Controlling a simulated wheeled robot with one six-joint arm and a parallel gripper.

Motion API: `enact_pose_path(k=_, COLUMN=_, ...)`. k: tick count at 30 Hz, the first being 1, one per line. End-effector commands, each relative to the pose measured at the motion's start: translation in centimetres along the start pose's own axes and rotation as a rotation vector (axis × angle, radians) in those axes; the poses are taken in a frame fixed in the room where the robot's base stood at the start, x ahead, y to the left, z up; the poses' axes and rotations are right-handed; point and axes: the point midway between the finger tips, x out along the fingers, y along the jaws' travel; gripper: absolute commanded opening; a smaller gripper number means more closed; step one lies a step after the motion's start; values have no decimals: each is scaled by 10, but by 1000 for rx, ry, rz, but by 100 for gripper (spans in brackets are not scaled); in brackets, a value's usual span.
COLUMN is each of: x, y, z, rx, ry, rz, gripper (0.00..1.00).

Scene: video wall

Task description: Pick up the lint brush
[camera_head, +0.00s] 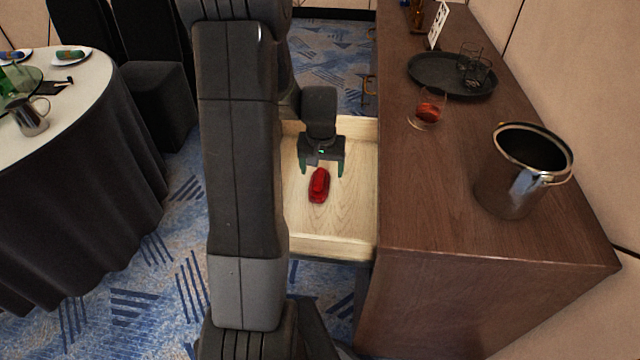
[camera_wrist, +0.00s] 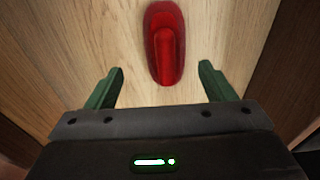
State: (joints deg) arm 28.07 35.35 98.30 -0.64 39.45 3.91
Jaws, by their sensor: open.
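The red lint brush (camera_head: 319,185) lies on the wooden floor of an open drawer (camera_head: 333,245). In the wrist view the lint brush (camera_wrist: 164,45) shows a raised red handle along its middle and lies at the top centre. My gripper (camera_head: 321,170) is over the drawer, just behind the brush in the head view. In the wrist view my gripper (camera_wrist: 162,85) is open and empty. Its two green fingers are spread wider than the brush, with the brush's near end close to the gap between them. I cannot tell the exact height above the brush.
The dark wood cabinet (camera_head: 440,225) stands right of the drawer. On it are a metal bucket (camera_head: 505,190), a glass with red contents (camera_head: 427,112) and a black tray (camera_head: 430,78) with glasses. A round table (camera_head: 80,95) stands left. Drawer walls surround the brush; the floor around it is clear.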

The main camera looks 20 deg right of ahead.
Motion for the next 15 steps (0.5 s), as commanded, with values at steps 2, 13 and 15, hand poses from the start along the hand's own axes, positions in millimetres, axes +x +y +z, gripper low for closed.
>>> enact_pose_path(k=2, x=4, y=0, z=0, rx=0, ry=-1, rz=0, gripper=76)
enact_pose_path(k=13, x=48, y=-8, z=-2, rx=0, ry=-2, rz=0, gripper=76)
enact_pose_path(k=15, x=53, y=-7, z=-2, rx=0, ry=-2, rz=0, gripper=76)
